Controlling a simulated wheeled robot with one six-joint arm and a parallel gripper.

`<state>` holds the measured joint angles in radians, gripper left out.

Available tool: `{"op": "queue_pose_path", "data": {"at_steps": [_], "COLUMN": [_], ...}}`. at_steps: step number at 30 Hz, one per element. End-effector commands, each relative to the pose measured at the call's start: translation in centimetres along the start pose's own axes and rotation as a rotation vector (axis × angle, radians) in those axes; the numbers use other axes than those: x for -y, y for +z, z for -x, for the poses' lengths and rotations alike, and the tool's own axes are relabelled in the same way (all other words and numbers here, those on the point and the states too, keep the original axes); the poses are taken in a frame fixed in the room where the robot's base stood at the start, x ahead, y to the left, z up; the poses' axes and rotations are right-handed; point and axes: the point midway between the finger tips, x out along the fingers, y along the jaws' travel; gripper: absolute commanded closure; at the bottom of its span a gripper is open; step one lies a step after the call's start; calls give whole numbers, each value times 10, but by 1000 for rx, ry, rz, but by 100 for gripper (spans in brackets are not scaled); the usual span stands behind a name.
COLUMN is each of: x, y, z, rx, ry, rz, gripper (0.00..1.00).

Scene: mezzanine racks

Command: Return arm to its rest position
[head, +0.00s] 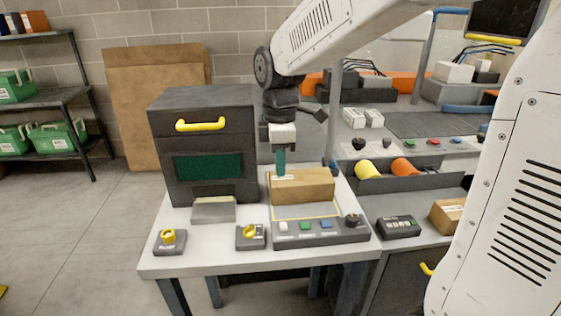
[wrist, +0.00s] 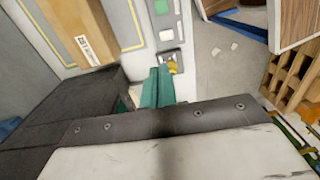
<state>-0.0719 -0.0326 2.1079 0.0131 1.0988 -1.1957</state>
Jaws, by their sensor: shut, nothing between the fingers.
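My gripper (head: 281,168) hangs pointing down over the white table (head: 170,222). Its teal fingers are together with nothing between them, as the wrist view (wrist: 161,75) also shows. The fingertips appear just behind or above the cardboard box (head: 318,188) in the head view; whether they touch it I cannot tell. The box lies inside a yellow outline, and it shows at the upper left of the wrist view (wrist: 72,20). My arm reaches in from the upper right.
A dark machine (head: 178,118) with a yellow handle stands left of my gripper. A button panel (head: 325,236) and two small boxes with yellow knobs (head: 168,243) (head: 250,238) line the front. A cluttered bench (head: 410,155) stands to the right.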

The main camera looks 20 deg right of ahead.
Motion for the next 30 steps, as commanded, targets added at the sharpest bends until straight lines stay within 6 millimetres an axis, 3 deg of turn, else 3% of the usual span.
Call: {"op": "queue_pose_path", "data": {"at_steps": [17, 23, 26, 30], "x": [0, 3, 18, 55], "y": [0, 2, 8, 26], "z": [5, 2, -6, -2], "rx": [0, 6, 26, 42], "ry": [-1, -12, -41, -47], "rz": [-1, -134, -292, -562], "gripper": [100, 100, 100, 100]}}
